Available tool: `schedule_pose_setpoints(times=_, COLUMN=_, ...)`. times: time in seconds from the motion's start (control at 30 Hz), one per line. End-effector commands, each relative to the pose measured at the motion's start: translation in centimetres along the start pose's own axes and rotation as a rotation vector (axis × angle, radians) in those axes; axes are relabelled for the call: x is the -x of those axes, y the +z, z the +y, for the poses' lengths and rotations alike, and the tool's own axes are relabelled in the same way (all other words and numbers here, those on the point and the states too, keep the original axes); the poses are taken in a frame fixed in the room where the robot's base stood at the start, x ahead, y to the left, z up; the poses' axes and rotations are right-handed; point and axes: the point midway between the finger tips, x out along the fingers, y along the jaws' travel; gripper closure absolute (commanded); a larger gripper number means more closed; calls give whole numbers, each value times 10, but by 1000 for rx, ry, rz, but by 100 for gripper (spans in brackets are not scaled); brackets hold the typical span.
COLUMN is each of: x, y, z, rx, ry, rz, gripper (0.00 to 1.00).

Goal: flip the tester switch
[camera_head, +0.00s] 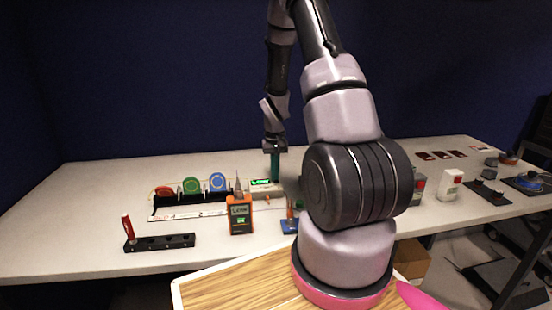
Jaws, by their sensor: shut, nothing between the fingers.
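A pale box with a lit green display (262,187) sits on the table near its middle and looks like the tester; its switch is too small to make out. An orange handheld meter (240,214) with a small green screen stands in front of it, slightly left. My gripper (275,178) points down at the right end of the pale box, with its teal fingers shut and empty. The fingertips are close to the box, but I cannot tell whether they touch it. My arm hides the table to the right of it.
Red, green (192,186) and blue (217,182) round pieces stand left of the box. A black holder (160,243) with a red item is at the front left. A blue-based item (290,226) stands right of the meter.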

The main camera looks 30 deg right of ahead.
Motion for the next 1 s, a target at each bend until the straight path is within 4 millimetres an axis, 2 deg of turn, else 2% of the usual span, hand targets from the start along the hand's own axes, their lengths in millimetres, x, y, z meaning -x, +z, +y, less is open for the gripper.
schedule_pose_setpoints(times=0.4, x=94, y=0, z=-6, rx=-3, ry=-1, rz=3, gripper=100)
schedule_pose_setpoints(times=0.53, x=117, y=2, z=-6, rx=-5, ry=-1, rz=0, gripper=100)
schedule_pose_setpoints(times=0.73, x=136, y=2, z=-6, rx=-4, ry=-1, rz=-3, gripper=100)
schedule_pose_setpoints(times=1.0, x=139, y=2, z=-6, rx=-4, ry=-1, rz=-5, gripper=100)
